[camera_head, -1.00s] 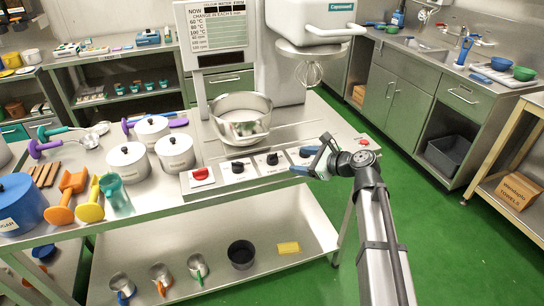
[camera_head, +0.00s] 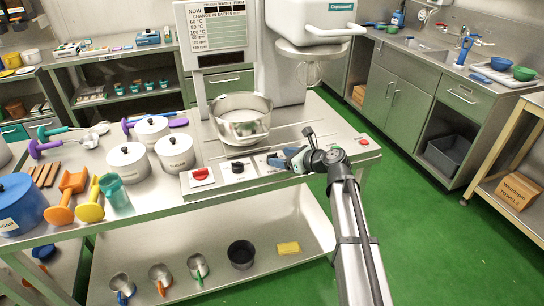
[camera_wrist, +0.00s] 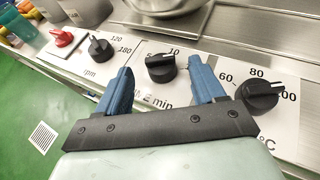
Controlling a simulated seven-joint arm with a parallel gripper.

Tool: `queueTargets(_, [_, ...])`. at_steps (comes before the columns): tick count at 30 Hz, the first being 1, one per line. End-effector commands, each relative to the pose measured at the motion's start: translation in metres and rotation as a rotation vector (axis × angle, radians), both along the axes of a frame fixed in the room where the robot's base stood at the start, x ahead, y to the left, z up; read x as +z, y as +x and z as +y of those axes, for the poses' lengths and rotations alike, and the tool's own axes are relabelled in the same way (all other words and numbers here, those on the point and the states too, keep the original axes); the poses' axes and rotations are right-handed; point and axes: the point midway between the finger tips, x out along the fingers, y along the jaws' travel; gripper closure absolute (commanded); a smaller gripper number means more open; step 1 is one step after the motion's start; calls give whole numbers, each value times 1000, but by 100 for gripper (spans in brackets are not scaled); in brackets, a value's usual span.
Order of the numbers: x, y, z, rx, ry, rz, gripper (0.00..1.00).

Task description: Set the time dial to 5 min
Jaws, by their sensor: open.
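The time dial (camera_wrist: 160,68) is a black knob on a pale plate lettered "min". In the wrist view, 5 and 10 are printed at its far side; its exact setting is hard to read. My gripper (camera_wrist: 160,72) is open, one blue finger on each side of the dial, with gaps visible. I cannot tell how far the tips stand above the plate. In the head view my gripper (camera_head: 281,159) is over the right part of the control panel (camera_head: 217,184) and hides the time dial.
Close by are the rpm dial (camera_wrist: 100,48) and red switch (camera_wrist: 63,38) on the left, and the °C dial (camera_wrist: 262,97) near my right finger. The mixer bowl (camera_head: 241,118) stands behind the panel. White lidded pots (camera_head: 175,152) stand to the left.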

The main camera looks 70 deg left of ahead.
Motion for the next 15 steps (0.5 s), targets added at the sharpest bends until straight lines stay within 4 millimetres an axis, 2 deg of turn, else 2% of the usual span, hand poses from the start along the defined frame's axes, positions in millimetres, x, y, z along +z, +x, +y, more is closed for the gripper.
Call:
queueTargets(1, [-4,-4,10,1,0,0,31])
queueTargets(6, [-13,-15,28,1,0,0,31])
queueTargets(15, [-20,-25,43,0,0,-1,31])
